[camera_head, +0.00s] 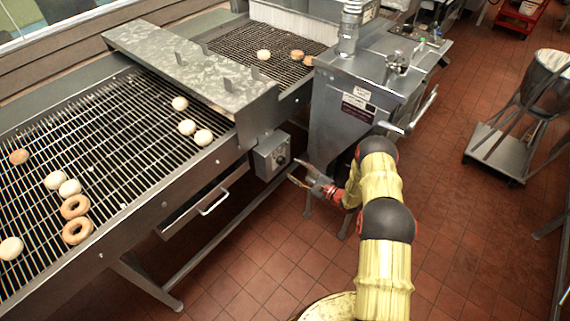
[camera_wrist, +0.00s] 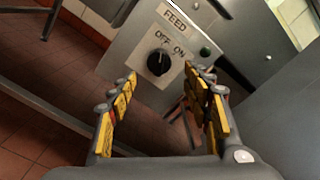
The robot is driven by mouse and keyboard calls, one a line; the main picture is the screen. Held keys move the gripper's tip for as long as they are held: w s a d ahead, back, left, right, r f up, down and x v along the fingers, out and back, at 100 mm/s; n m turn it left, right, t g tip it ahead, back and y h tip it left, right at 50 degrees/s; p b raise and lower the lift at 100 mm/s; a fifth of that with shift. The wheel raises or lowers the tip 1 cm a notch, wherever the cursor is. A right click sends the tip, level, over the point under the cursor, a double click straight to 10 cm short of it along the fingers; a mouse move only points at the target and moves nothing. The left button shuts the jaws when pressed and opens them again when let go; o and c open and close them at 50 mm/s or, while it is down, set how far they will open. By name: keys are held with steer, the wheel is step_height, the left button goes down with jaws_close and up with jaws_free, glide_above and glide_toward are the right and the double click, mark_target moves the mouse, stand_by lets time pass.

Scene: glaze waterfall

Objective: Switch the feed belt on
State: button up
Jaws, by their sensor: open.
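The grey feed switch box (camera_head: 268,158) hangs on the side of the conveyor frame in the head view. In the wrist view its face (camera_wrist: 135,62) reads FEED, with OFF and ON above a round black knob (camera_wrist: 158,62). The knob's mark seems to point up toward the lettering; I cannot tell firmly which word it favours. A dark green lamp or button (camera_wrist: 205,51) sits right of ON. My gripper (camera_head: 293,171) is open and empty, just right of the box. In the wrist view its yellow-padded fingers (camera_wrist: 161,80) spread either side below the knob, apparently not touching it.
The wire-mesh belt (camera_head: 115,130) carries several pale and browned doughnuts. A drawer with a handle (camera_head: 213,203) is below the frame. A steel hopper machine (camera_head: 345,100) stands close right of the box. Red tiled floor (camera_head: 460,230) is open at right, before a wheeled stand (camera_head: 497,150).

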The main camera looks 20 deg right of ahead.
mark_target(284, 162)
steer(key=b+x, duration=0.1)
steer(key=x, duration=0.5)
steer(key=shift+w+a, duration=0.2)
steer(key=shift+a, duration=0.1)
steer(key=shift+c, duration=0.8)
steer(key=c, duration=1)
